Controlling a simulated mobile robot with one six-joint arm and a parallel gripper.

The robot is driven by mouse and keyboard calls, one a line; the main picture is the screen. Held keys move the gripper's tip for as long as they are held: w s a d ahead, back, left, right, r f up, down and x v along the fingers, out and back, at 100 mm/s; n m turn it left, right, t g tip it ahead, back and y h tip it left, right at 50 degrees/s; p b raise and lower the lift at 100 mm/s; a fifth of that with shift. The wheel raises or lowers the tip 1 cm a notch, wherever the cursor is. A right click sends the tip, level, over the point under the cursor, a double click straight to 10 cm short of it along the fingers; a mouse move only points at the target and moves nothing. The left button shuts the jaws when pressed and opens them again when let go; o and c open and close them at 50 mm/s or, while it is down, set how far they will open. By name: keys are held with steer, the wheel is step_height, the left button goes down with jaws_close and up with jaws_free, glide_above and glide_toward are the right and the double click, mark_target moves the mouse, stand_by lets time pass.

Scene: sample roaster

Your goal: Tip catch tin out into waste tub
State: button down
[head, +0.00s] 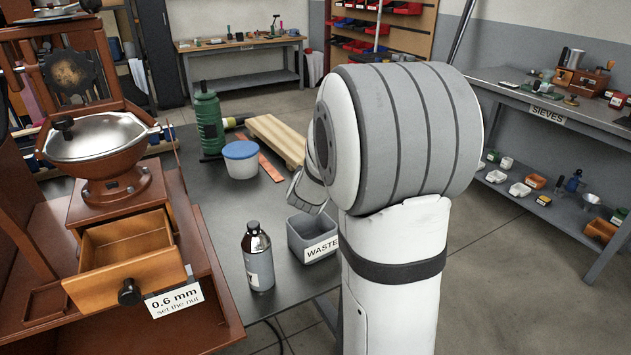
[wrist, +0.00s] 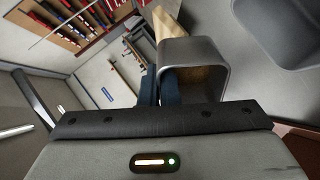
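The grey waste tub (head: 313,240) stands on the dark bench in the head view, left of my arm, with a WASTE label. A large grey rounded shape at the upper right of the wrist view (wrist: 285,28) looks like the same tub. The catch tin (wrist: 196,46), a grey rounded-square tin, shows in the wrist view with its mouth partly facing the camera and brown matter inside. My gripper (wrist: 166,90) has one dark blue finger outside the tin and one inside, apparently pinching its wall. The tin is hidden in the head view, and my gripper's fingertips are hidden there too.
A dark bottle (head: 257,258) stands just left of the tub. A blue-lidded container (head: 241,159), a green flask (head: 208,120) and a wooden block (head: 275,140) lie behind. The wooden mill with an open drawer (head: 125,255) fills the left. Bench between mill and bottle is clear.

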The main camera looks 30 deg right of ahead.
steer(key=shift+s+a+f+t+h+b, duration=0.2)
steer(key=shift+t+h+b, duration=0.2)
steer(key=shift+b, duration=1.5)
steer(key=shift+s+a+f+t+h+b, duration=0.1)
steer(key=shift+s+t+h+b, duration=0.3)
steer(key=shift+b, duration=1.5)
steer(key=t+b, duration=0.1)
steer(key=b, duration=0.4)
steer(key=s+a+t+h+b, duration=0.1)
steer(key=t+b, duration=0.1)
steer(key=b, duration=0.2)
steer(key=t+h+b, duration=0.1)
steer(key=b, duration=0.4)
steer(key=shift+s+a+f+n+b, duration=0.25)
steer(key=shift+s+f+n+b, duration=0.05)
steer(key=shift+s+f+n, duration=0.1)
steer(key=shift+s+a+r+n+t+h, duration=0.1)
steer(key=shift+s+a+t+h, duration=0.15)
steer(key=shift+t, duration=0.35)
steer(key=shift+s+a+n+t+h, duration=0.1)
steer(key=shift+s+t+h, duration=0.15)
steer(key=shift+t, duration=0.35)
steer(key=shift+s+a+r+n+t+h, duration=0.1)
steer(key=shift+s+a+t+h, duration=0.15)
steer(key=shift+t, duration=0.35)
steer(key=shift+r+p, duration=0.65)
steer(key=shift+r, duration=0.85)
steer(key=shift+r, duration=0.1)
